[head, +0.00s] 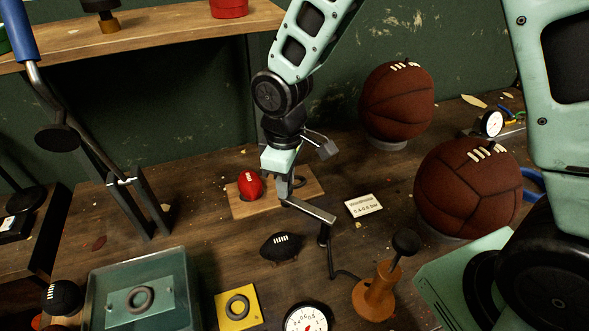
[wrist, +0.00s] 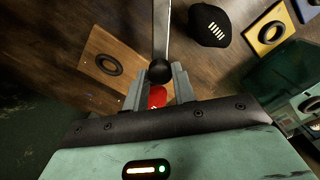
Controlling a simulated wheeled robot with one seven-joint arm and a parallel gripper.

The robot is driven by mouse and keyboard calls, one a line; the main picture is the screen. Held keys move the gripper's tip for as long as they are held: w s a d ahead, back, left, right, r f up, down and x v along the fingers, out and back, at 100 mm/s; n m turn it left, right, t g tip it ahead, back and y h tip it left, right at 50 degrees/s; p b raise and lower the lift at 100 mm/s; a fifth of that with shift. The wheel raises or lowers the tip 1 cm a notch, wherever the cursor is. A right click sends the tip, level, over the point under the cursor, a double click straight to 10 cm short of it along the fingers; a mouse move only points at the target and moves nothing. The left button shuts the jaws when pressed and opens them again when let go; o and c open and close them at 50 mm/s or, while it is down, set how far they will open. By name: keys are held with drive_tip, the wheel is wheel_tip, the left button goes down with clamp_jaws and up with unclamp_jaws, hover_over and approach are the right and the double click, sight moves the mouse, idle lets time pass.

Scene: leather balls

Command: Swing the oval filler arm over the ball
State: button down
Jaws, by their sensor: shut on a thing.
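The filler arm (head: 308,211) is a flat grey metal bar on a thin post; it also shows in the wrist view (wrist: 161,30). My gripper (head: 286,193) is shut on the black knob (wrist: 160,71) at the bar's free end. A red oval ball (head: 250,184) with white lacing sits on a wooden board (head: 240,211), left of my gripper. In the wrist view the red ball (wrist: 157,97) is partly hidden by the knob and fingers. A black oval ball (head: 281,246) with white lacing lies in front of the board, left of the post.
A ring (head: 298,181) lies on the board. Two large brown balls (head: 396,101) stand at right. An orange hand pump (head: 374,296), a gauge (head: 306,318), a yellow plate (head: 236,321) and a teal tray (head: 180,262) are in front. A metal lever stand (head: 128,200) stands left.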

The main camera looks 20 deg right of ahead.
drive_tip(key=s+a+n, duration=0.1)
drive_tip(key=s+n, duration=0.1)
drive_tip(key=n, duration=0.1)
drive_tip(key=s+a+n+p, duration=0.1)
drive_tip(key=s+n, duration=0.1)
drive_tip(key=n, duration=0.1)
drive_tip(key=s+a+n+p, duration=0.1)
drive_tip(key=s+a+n, duration=0.1)
drive_tip(key=shift+s+r+n, duration=0.1)
drive_tip(key=shift+s+n, duration=0.05)
drive_tip(key=shift+n, duration=0.25)
drive_tip(key=shift+s+a+n, duration=0.1)
drive_tip(key=shift+s+n, duration=0.75)
drive_tip(key=shift+n, duration=0.15)
drive_tip(key=c, duration=1.1)
unclamp_jaws()
drive_tip(key=shift+s, duration=0.1)
drive_tip(key=shift+c, duration=0.2)
